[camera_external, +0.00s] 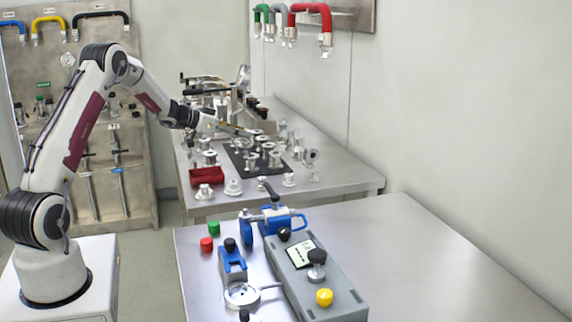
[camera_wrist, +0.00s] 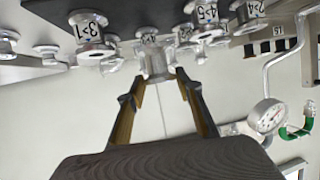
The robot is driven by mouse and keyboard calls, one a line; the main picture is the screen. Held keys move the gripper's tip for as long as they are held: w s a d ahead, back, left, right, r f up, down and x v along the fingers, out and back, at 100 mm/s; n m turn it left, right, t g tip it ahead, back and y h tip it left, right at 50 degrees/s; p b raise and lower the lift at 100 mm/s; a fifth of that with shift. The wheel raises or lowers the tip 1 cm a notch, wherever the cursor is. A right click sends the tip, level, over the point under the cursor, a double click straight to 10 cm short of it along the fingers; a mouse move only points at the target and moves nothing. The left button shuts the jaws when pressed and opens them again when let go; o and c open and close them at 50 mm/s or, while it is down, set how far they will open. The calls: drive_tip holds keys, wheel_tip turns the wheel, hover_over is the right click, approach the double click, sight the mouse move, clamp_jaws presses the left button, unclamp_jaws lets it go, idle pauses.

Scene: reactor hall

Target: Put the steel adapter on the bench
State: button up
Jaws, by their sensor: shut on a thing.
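My gripper (camera_wrist: 160,76) is shut on a steel adapter (camera_wrist: 155,62), a short silvery flanged piece, in the wrist view. In the external view my gripper (camera_external: 248,132) reaches over the black mat on the rear steel bench (camera_external: 345,180), and its fingers and the held piece are too small to make out clearly. I cannot tell whether the held adapter touches the mat. Other similar steel adapters stand around it, with labels such as "3>1" (camera_wrist: 90,28) and "4>5" (camera_wrist: 207,14).
A red tray (camera_external: 207,177) sits at the rear bench's front left. A nearer steel bench (camera_external: 420,255) carries a grey box (camera_external: 312,268), blue clamps and coloured knobs; its right side is clear. Coloured hoses (camera_external: 308,10) hang on the wall. A pressure gauge (camera_wrist: 267,115) shows in the wrist view.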

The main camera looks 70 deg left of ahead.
sight(240, 145)
drive_tip(key=shift+f, duration=0.8)
drive_tip(key=shift+f, duration=0.1)
drive_tip(key=shift+f, duration=1.8)
drive_tip(key=o, duration=1.2)
drive_tip(key=shift+f, duration=0.15)
drive_tip(key=shift+o, duration=0.2)
drive_tip(key=shift+r, duration=0.2)
drive_tip(key=v, duration=1.2)
